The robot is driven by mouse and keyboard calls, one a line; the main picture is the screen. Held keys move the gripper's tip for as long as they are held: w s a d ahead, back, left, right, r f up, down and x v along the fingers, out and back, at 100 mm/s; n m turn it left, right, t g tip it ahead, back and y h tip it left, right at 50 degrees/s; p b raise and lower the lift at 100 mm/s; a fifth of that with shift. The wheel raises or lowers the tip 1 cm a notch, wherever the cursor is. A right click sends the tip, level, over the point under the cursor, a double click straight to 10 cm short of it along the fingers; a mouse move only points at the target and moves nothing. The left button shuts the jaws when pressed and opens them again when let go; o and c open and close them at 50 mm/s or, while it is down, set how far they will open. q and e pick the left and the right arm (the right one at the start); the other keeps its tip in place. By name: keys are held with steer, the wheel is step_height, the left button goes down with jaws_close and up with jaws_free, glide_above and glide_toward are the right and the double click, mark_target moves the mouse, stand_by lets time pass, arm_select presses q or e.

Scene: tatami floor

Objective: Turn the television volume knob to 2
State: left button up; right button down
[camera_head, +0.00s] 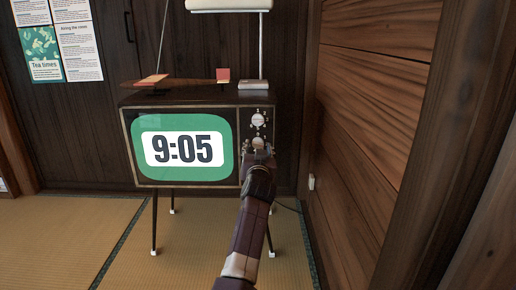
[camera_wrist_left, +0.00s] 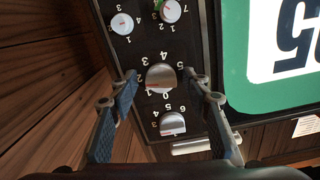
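The television (camera_head: 128,150) stands on thin legs, its screen reading 9:05. A column of knobs is right of the screen in the head view. The upper round knob (camera_head: 258,119) is clear; the lower one (camera_head: 258,143) is partly behind my left gripper (camera_head: 258,157). In the left wrist view, a large silver knob (camera_wrist_left: 160,77), ringed by numerals, sits between the two fingers of my left gripper (camera_wrist_left: 162,80), with small gaps on both sides. The gripper is open. I cannot read which knob is labelled volume, nor this knob's exact setting. My right gripper is not in view.
The left wrist view also shows two smaller knobs (camera_wrist_left: 122,23) (camera_wrist_left: 170,11) and another silver knob (camera_wrist_left: 173,122). A wooden model plane (camera_head: 185,82) and a lamp base (camera_head: 253,85) are on the television. A wooden wall (camera_head: 365,110) is close on the right. Tatami floor (camera_head: 60,240) is clear at left.

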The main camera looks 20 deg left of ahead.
arm_select(q)
steer(key=shift+s+r, duration=0.1)
steer(key=v, duration=0.7)
stand_by(0.5)
steer(key=shift+s, duration=0.15)
